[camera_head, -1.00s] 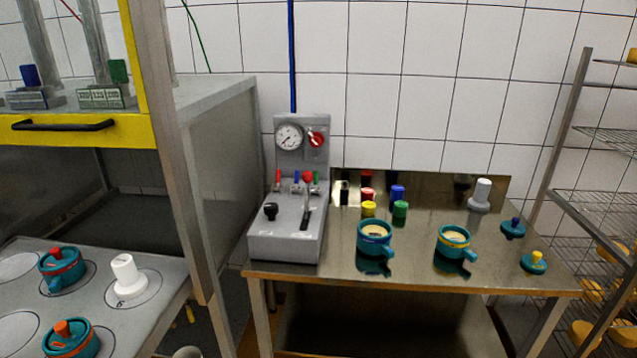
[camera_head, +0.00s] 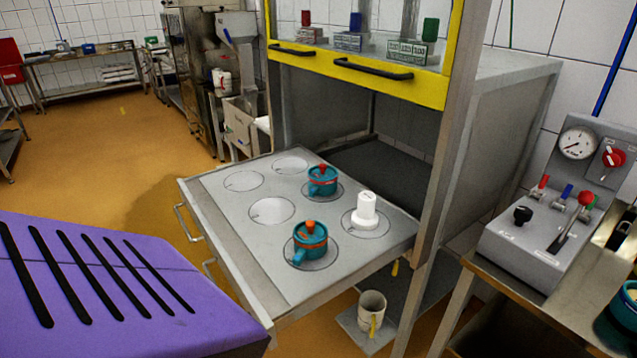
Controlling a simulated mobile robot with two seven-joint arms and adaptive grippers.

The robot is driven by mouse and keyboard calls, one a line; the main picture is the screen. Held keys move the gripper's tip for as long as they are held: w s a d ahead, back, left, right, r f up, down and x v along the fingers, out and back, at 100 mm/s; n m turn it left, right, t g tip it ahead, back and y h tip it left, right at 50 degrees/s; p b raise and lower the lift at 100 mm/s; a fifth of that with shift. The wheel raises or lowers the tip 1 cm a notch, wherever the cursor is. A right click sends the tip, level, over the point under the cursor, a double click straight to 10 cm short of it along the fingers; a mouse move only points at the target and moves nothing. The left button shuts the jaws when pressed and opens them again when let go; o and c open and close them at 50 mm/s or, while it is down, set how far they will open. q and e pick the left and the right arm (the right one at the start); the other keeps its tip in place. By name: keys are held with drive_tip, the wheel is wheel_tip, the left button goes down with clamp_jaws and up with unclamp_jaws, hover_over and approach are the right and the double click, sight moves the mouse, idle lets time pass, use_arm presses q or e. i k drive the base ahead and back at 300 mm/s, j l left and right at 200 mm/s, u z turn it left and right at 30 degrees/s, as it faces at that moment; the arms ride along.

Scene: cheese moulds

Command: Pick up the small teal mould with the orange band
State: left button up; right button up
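Two lidded teal moulds sit upright on the grey pull-out board (camera_head: 232,200). The front teal mould (camera_head: 310,243) has an orange knob and an orange band, with a handle toward the lower left. The back teal mould (camera_head: 322,181) has a red knob and a reddish-orange band. They look close in size. Another teal mould (camera_head: 620,318) on the steel table is cut off by the right edge, so its band is hard to tell. Neither of my grippers is in view.
A white knobbed piece (camera_head: 365,212) stands right of the moulds; other marked circles are empty. The yellow-framed cabinet (camera_head: 385,75) and its post overhang the board's back and right. A cream mug (camera_head: 371,312) sits below. A lever box (camera_head: 545,225) stands right.

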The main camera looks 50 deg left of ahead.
sight(304, 249)
drive_tip(key=u, duration=1.45)
drive_tip(key=l, duration=0.1)
